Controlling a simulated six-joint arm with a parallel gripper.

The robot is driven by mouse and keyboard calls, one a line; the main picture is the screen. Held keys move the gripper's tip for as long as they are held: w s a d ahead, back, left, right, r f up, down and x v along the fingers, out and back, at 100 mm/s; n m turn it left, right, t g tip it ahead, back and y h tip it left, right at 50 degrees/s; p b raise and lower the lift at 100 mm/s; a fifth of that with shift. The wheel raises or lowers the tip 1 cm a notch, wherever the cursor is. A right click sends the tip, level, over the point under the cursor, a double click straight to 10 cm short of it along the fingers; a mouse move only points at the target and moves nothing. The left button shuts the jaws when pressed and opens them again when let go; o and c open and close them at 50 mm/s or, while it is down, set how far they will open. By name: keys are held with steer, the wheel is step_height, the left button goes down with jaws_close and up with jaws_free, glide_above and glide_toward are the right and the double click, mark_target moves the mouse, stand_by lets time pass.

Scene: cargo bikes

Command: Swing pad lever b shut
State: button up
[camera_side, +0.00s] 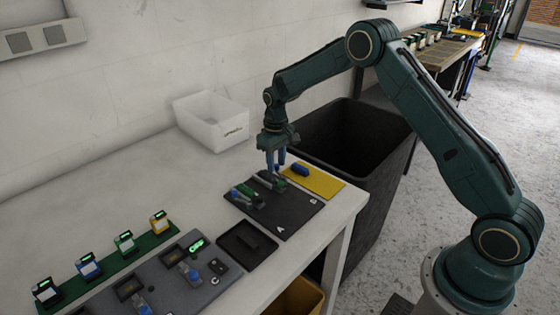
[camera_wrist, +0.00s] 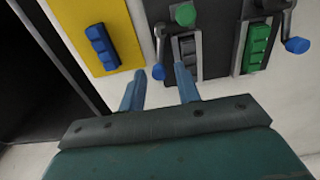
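Pad b is the fixture nearest the yellow mat, by the letter B in the side view. In the wrist view it is a dark holder with a dark grey pad (camera_wrist: 188,48), a green knob (camera_wrist: 185,14) at its top, and a lever along its left side ending in a blue knob (camera_wrist: 158,71). The lever stands beside the pad, not across it. My gripper (camera_side: 277,172) is low over this fixture, with blue fingers spread and nothing held. In the wrist view my gripper (camera_wrist: 160,70) has the blue knob between its fingertips; contact cannot be told.
The other fixture, with a green block (camera_wrist: 257,48) and a blue-knobbed lever (camera_wrist: 297,45), stands alongside. A blue block (camera_side: 300,169) lies on the yellow mat (camera_side: 325,183). A black tray (camera_side: 247,245), white bin (camera_side: 211,121) and dark large bin (camera_side: 345,135) are around.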

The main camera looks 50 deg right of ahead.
mark_target(276, 164)
steer(key=shift+r, duration=1.65)
steer(key=shift+r, duration=1.5)
